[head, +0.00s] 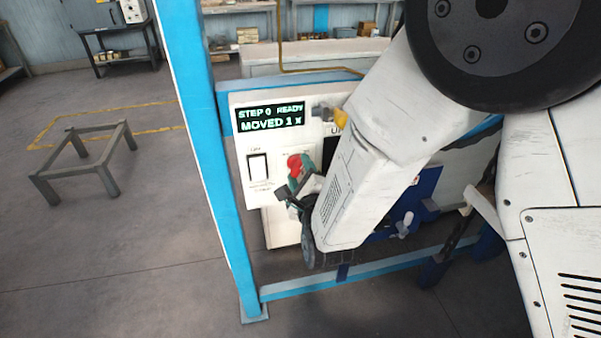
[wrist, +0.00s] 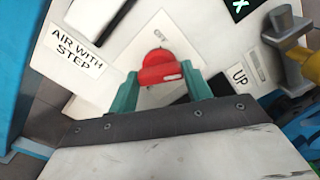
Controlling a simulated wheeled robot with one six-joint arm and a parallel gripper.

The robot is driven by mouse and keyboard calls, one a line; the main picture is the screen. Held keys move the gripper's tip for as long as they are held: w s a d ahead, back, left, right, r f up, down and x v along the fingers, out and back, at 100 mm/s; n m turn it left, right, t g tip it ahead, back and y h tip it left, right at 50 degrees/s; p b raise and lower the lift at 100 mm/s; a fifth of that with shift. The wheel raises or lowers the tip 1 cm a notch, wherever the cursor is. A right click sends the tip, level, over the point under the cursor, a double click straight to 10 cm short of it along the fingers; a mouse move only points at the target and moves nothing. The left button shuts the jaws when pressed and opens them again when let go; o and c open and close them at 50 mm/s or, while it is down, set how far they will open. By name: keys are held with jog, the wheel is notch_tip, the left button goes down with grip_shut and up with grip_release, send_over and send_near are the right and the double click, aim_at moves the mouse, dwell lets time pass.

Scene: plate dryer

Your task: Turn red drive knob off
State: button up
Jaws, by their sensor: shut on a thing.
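The red drive knob (head: 294,163) is on the white control panel (head: 240,187) of the dryer, left of my arm in the head view. In the wrist view the red knob (wrist: 160,70) sits between the two green fingers of my gripper (wrist: 160,88). My gripper (head: 303,178) is shut on the knob, one finger on each side. A small white mark shows on the knob's near face. The lower part of the knob and the markings around it are partly hidden by the fingers.
A white rocker switch (head: 258,167) is left of the knob. A display (head: 270,117) above reads "STEP 0 READY" and "MOVED 1 x". A yellow-handled valve or lever (wrist: 290,60) is at the right, beside an "UP" label. A blue post (head: 207,130) stands left of the panel.

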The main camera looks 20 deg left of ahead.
jog(key=n, duration=1.1)
jog(key=shift+f+n, duration=0.1)
jog(key=shift+n, duration=1.9)
jog(key=o, duration=1)
jog(key=shift+s, duration=0.15)
jog(key=v, duration=0.7)
jog(key=shift+s+d, duration=0.2)
jog(key=shift+d, duration=0.05)
